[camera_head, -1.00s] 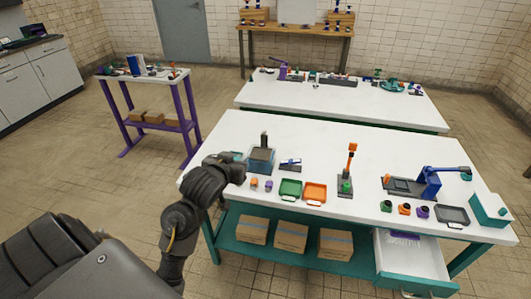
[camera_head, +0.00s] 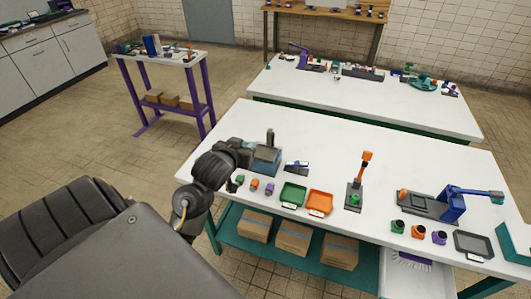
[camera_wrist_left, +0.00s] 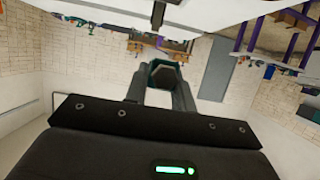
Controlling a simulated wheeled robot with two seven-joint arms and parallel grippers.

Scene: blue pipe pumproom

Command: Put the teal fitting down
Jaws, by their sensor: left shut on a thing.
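The teal fitting (camera_wrist_left: 163,73), a dark ring-like piece with a teal edge, sits between the fingers of my left gripper (camera_wrist_left: 162,90) in the left wrist view. The gripper is shut on it. In the head view my left gripper (camera_head: 246,153) is over the left end of the near white table (camera_head: 330,150), close to a station with a blue base (camera_head: 265,162) and dark post. The fitting cannot be made out clearly there. My right gripper is not in view.
Small green (camera_head: 240,180), orange (camera_head: 255,185) and purple (camera_head: 269,189) parts stand along the front edge. Green (camera_head: 293,194) and orange (camera_head: 319,202) trays lie right of them. An orange-topped stand (camera_head: 358,180) and blue press (camera_head: 445,204) are further right. The table's middle back is clear.

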